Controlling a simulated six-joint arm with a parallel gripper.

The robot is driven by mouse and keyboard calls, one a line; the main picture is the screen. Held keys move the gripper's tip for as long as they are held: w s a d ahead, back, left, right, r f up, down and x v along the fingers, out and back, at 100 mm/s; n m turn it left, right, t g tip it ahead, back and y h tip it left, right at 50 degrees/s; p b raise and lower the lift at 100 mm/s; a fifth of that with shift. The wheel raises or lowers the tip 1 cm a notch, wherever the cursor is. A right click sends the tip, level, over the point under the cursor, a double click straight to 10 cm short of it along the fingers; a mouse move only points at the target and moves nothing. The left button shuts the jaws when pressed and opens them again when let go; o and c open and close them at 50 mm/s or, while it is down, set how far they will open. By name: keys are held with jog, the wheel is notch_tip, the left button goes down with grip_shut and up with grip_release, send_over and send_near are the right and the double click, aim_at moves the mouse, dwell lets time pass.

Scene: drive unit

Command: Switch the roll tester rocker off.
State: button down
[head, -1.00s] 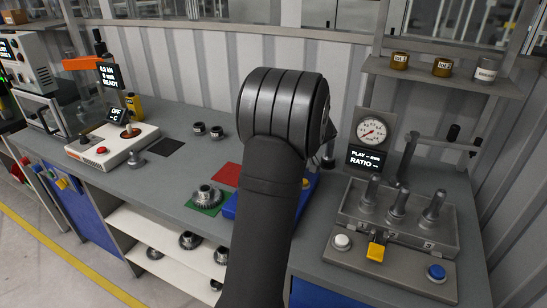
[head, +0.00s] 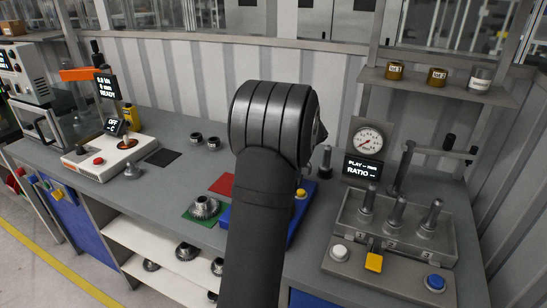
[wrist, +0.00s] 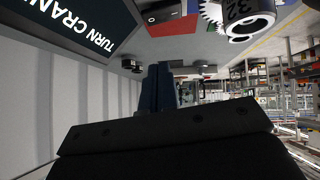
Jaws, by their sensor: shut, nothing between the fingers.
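No part in view is clearly marked as the roll tester rocker; my arm may hide it. The unit at the right has a gauge (head: 368,140), a dark display (head: 363,168) reading PLAY and RATIO, and a grey base (head: 398,280). On the base are a yellow control (head: 374,262), a white button (head: 339,252) and a blue button (head: 435,283). In the head view my arm hides my gripper. In the wrist view my gripper (wrist: 159,84) has its fingers together and empty. A display (wrist: 70,28) reading TURN CRANK is close at the upper left there.
A gear (head: 204,208) sits on a green patch beside a red patch (head: 222,184). A blue plate (head: 298,222) is partly behind my arm. A press with a white base (head: 110,155) stands at the left. A shelf with cans (head: 437,77) hangs at the upper right.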

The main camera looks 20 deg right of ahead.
jog(key=x, duration=0.4)
jog(key=f, duration=0.3)
jog(key=shift+w+d+f, duration=0.1)
jog(key=shift+w+f, duration=0.05)
jog(key=shift+w, duration=0.1)
jog(key=shift+f, duration=0.4)
jog(key=shift+d, duration=0.1)
